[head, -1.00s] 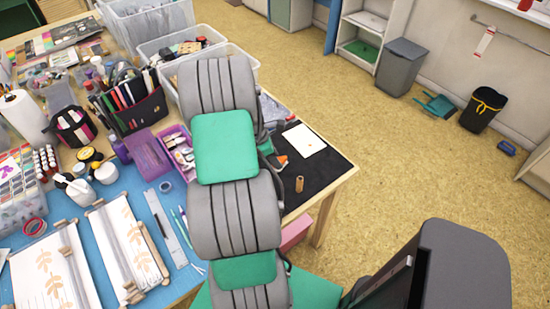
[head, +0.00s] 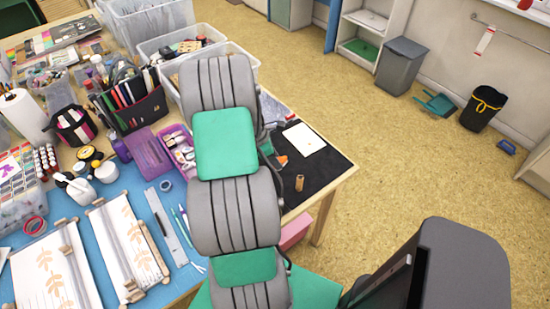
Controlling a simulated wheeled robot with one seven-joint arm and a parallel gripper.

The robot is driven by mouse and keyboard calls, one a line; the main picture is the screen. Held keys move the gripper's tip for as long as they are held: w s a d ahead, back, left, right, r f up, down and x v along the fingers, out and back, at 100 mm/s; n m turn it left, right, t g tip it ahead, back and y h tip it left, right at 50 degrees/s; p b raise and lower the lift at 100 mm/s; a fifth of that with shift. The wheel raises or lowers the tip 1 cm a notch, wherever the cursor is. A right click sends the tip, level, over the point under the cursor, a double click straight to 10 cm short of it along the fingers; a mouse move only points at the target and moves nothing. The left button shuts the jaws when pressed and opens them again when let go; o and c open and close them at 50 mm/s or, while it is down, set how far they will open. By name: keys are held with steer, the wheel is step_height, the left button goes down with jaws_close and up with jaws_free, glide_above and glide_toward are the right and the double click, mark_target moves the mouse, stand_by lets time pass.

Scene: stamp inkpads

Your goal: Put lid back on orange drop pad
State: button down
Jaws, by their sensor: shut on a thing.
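My arm's thick grey and green links rise through the middle of the head view and hide much of the table's right end. My gripper is hidden behind them, so its fingers and anything between them do not show. A small orange thing (head: 282,160) shows just right of the arm on the black mat (head: 325,171). It may be the orange drop pad, but it is partly hidden and too small to tell whether it is open. I cannot pick out its lid.
A white sheet (head: 304,139) and a small wooden stamp (head: 300,183) are on the mat, near the table's right edge. Left of the arm are a purple box (head: 148,153), a black pen holder (head: 139,111) and clear bins (head: 185,37). Bare mat shows right of the stamp.

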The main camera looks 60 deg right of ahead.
steer(key=shift+f, duration=0.1)
stand_by(0.7)
steer(key=c, duration=0.9)
jaws_free()
steer(key=shift+o, duration=0.3)
steer(key=o, duration=0.3)
steer(key=shift+r+p, duration=3.25)
steer(key=shift+r, duration=0.3)
steer(key=shift+c, duration=0.3)
